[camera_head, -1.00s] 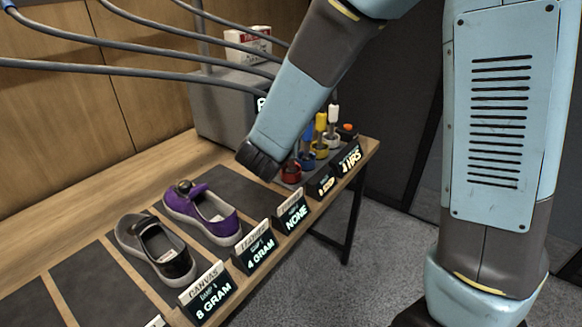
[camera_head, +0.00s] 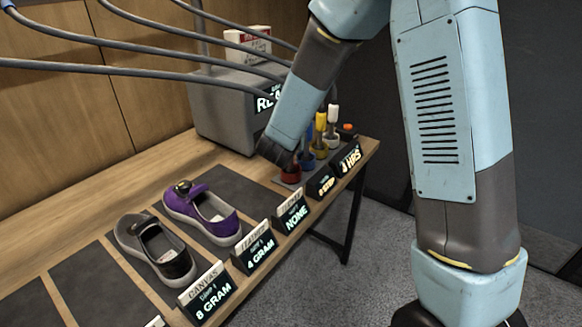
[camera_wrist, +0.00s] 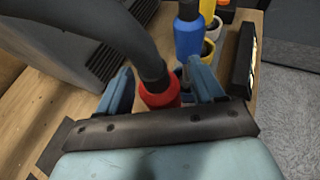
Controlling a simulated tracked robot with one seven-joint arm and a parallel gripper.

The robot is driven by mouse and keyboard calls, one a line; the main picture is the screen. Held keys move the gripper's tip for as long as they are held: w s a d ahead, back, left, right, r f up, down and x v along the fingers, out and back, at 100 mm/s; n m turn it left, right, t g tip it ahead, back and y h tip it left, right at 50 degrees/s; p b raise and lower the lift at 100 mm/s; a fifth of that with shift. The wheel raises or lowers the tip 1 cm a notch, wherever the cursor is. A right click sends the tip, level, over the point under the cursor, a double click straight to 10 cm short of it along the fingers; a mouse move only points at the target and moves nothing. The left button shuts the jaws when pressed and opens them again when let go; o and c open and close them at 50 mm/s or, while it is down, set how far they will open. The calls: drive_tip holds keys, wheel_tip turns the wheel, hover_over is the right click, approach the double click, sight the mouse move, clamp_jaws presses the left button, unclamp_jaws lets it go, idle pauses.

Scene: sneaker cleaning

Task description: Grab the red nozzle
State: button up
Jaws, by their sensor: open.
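The red nozzle (camera_wrist: 160,95) shows in the wrist view as a red collar at the end of a thick dark hose. It lies between the two blue fingers of my gripper (camera_wrist: 160,85), which are open on either side of it. I cannot tell whether either finger touches it. In the head view my gripper (camera_head: 276,152) is at the row of nozzles, and the red holder (camera_head: 290,173) shows just below it. The red nozzle itself is mostly hidden there by my gripper.
Blue (camera_wrist: 188,38), yellow (camera_head: 320,122) and white (camera_head: 333,114) nozzles stand close beside it. A grey machine (camera_head: 222,110) is behind. A sign reading 4 HRS (camera_head: 348,158) stands at the table edge. A purple shoe (camera_head: 205,212) and a dark shoe (camera_head: 155,250) lie left on mats.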

drive_tip(key=shift+w+d+f, duration=0.1)
drive_tip(key=shift+w+f, duration=0.05)
drive_tip(key=shift+w, duration=0.2)
drive_tip(key=shift+c, duration=0.4)
clamp_jaws()
